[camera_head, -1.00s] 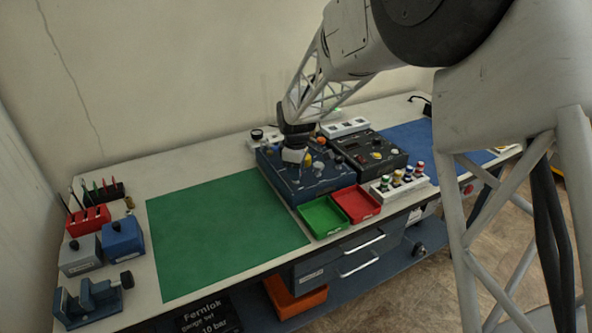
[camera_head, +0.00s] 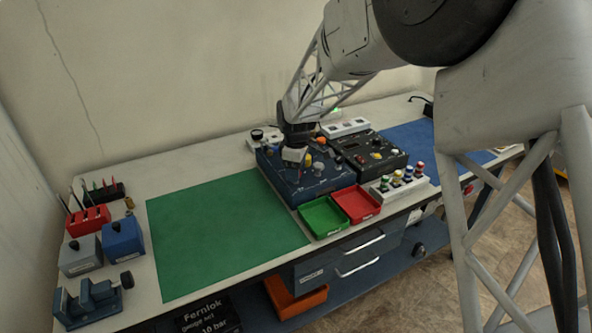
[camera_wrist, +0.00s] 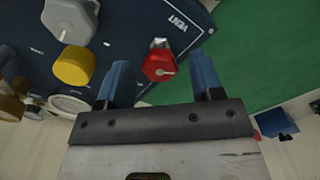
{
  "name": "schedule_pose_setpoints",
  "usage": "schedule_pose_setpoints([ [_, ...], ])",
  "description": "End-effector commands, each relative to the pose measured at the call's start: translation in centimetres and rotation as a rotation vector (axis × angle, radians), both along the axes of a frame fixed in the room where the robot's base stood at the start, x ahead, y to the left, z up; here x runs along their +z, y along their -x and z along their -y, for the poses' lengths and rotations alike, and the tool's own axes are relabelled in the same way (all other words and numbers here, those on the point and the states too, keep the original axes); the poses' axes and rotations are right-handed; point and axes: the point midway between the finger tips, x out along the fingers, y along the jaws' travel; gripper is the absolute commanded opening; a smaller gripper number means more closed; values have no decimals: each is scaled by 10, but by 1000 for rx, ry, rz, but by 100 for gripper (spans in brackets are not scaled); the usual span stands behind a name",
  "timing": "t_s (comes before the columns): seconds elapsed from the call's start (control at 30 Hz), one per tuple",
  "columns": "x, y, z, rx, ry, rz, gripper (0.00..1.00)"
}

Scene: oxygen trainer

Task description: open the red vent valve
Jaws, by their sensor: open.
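The red vent valve (camera_wrist: 159,63) shows in the wrist view as a red knob beside the printed word VENT, near one edge of the dark blue panel (camera_wrist: 122,20). My gripper (camera_wrist: 160,75) is open, with one blue finger on each side of the red knob in the picture. I cannot tell whether either finger touches it. In the head view my gripper (camera_head: 295,155) is over the left part of the blue panel (camera_head: 318,187), and the red valve is hidden there.
A yellow knob (camera_wrist: 74,66) and a grey knob (camera_wrist: 70,18) stand left of the valve in the wrist view. In the head view, a bare green mat (camera_head: 225,235) lies left of the panel. Green (camera_head: 323,217) and red (camera_head: 356,204) trays sit in front.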

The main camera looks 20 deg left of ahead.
Motion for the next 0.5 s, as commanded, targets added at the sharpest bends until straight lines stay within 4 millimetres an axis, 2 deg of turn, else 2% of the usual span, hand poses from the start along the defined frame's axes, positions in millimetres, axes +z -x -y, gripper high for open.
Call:
schedule_pose_setpoints([
  [0.5, 56, 0, 0, 0, -1, 1, 60],
])
